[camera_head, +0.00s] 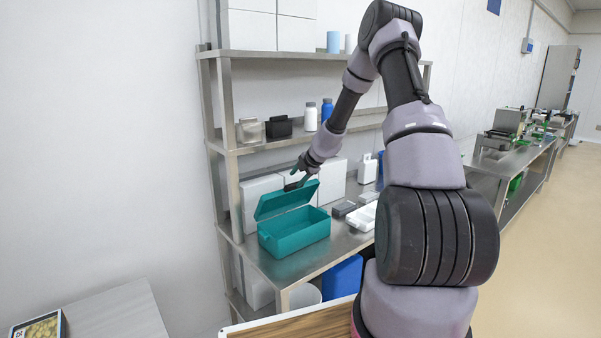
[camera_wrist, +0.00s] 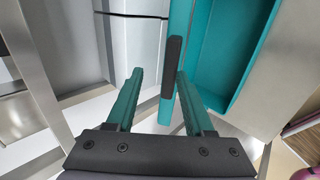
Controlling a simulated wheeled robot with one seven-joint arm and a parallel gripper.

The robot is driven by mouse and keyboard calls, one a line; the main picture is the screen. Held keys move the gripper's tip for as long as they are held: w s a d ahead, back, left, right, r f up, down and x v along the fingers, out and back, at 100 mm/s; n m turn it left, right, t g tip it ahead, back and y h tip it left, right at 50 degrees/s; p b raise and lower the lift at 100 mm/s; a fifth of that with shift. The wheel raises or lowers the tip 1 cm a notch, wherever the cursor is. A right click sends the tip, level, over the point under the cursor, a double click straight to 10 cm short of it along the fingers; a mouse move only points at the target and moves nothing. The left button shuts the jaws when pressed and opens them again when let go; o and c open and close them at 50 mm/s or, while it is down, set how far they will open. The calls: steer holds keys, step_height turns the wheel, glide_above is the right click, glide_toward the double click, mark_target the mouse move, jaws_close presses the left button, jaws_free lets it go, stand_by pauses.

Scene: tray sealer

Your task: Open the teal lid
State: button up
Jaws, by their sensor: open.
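A teal box (camera_head: 296,235) sits on the metal shelf table in the head view. Its teal lid (camera_head: 285,199) is raised and tilted back from the box. The lid also shows edge-on in the wrist view (camera_wrist: 177,65), with a dark handle strip (camera_wrist: 173,66) on it. The box interior (camera_wrist: 228,50) shows to the right of it. My gripper (camera_head: 300,180) is at the lid's upper edge. In the wrist view, my gripper (camera_wrist: 158,78) is open, with its two teal fingers either side of the lid's edge and handle strip. Whether a finger touches the lid I cannot tell.
White boxes (camera_head: 333,181) stand behind the teal box. Grey and white trays (camera_head: 343,209) lie to its right. A shelf with bottles (camera_head: 311,117) and dark containers is above. A metal upright (camera_head: 232,150) stands left of the box.

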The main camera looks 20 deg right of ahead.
steer(key=w+r+v, duration=0.1)
steer(key=r+v, duration=0.1)
steer(key=v, duration=1)
steer(key=shift+w+a, duration=0.3)
steer(key=shift+w, duration=0.15)
steer(key=shift+f, duration=0.1)
stand_by(0.4)
steer(key=v, duration=1)
steer(key=shift+s+r, duration=0.25)
steer(key=shift+r, duration=0.05)
stand_by(0.3)
